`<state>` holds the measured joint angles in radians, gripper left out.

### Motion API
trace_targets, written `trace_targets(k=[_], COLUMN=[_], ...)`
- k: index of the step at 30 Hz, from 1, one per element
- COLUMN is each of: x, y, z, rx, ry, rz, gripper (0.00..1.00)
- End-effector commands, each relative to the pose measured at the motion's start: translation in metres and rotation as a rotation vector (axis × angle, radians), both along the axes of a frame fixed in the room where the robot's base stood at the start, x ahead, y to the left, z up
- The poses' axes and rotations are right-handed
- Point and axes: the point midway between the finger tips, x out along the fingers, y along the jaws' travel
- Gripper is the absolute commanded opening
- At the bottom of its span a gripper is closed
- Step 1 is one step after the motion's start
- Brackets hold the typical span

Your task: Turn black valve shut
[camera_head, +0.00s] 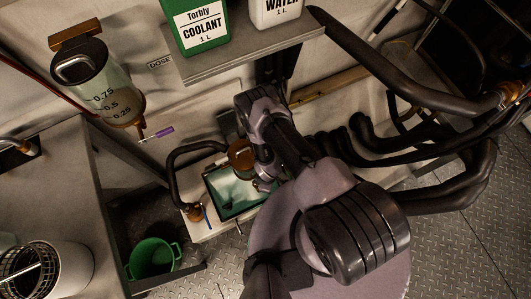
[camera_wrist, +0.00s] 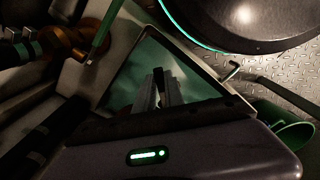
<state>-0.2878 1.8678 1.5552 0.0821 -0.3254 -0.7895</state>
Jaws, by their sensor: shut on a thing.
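My gripper (camera_wrist: 159,92) points into the middle of the wrist view, its two pale fingers close together. A narrow dark piece, which looks like the black valve's handle (camera_wrist: 158,76), sits between the fingertips, and the jaws are shut on it. In the head view my gripper (camera_head: 263,185) reaches down over the right part of a tray of teal liquid (camera_head: 208,190). My arm hides most of the valve there, so its angle cannot be told.
A bronze fitting (camera_head: 241,153) and black hoses (camera_head: 172,175) are close to my gripper. A shelf (camera_head: 240,52) with bottles is above. A green bucket (camera_head: 153,261) stands at lower left.

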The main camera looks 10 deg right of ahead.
Motion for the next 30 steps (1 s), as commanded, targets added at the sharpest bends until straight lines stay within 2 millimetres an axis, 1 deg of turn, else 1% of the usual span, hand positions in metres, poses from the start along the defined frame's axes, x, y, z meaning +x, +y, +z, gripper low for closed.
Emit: trace_targets(k=[6, 12, 29, 30], x=[0.0069, 0.0106, 0.0125, 0.0125], y=[-0.0024, -0.0031, -0.0032, -0.0032], z=[-0.0011, -0.0005, 0.0000, 0.0000], rx=[0.000, 0.000, 0.000, 0.000], ry=[-0.001, -0.001, -0.001, -0.001], rz=[0.121, 0.186, 0.218, 0.218], gripper=[0.00, 0.00, 0.00, 0.15])
